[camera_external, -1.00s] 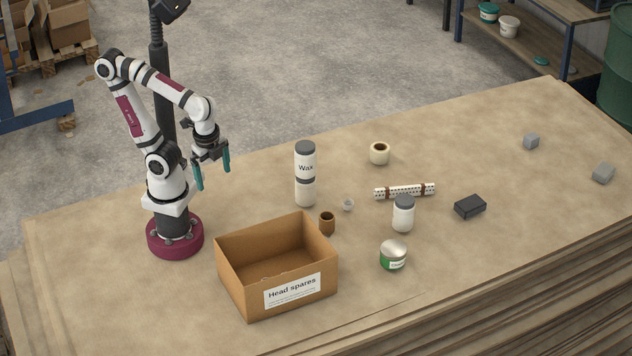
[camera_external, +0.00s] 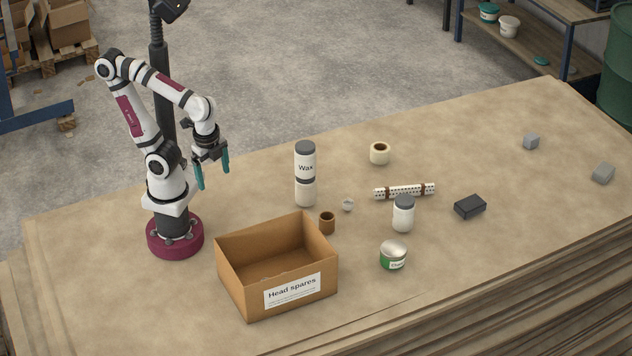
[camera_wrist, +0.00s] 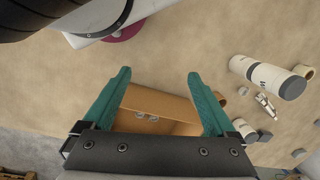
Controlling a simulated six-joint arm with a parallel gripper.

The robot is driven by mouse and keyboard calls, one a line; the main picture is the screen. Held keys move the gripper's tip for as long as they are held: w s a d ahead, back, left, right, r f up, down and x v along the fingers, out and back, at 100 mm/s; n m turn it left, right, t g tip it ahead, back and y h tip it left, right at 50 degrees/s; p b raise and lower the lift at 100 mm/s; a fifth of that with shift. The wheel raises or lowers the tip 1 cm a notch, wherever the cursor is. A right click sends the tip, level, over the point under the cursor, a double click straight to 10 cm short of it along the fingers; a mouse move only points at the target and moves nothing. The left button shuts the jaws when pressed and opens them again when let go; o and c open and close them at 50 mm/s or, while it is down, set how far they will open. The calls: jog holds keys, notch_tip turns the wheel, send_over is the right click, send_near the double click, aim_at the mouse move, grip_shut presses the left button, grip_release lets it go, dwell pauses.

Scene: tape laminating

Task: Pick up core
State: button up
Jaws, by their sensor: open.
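The core appears to be the short brown hollow cylinder (camera_external: 327,222), standing on the table just behind the right corner of the cardboard box. In the wrist view a brown round piece (camera_wrist: 218,96) shows partly behind the right finger. My gripper (camera_external: 213,181) is open and empty above the table, left of the core and well apart from it. Its two teal fingers (camera_wrist: 161,98) point down and stand wide apart in the wrist view.
The open "Head spares" box (camera_external: 292,292) stands in front of my arm.

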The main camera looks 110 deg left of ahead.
jog(key=n+t+h, duration=0.3)
jog(key=n+h, duration=0.2)
jog(key=n, duration=2.8)
send_over(326, 215)
jog(key=s+a, duration=0.3)
jog(key=a, duration=0.1)
notch_tip(326, 215, down, 6)
jog(key=f, duration=0.1)
jog(key=x, duration=1.5)
jog(key=shift+s, duration=0.1)
jog(key=c, duration=1.4)
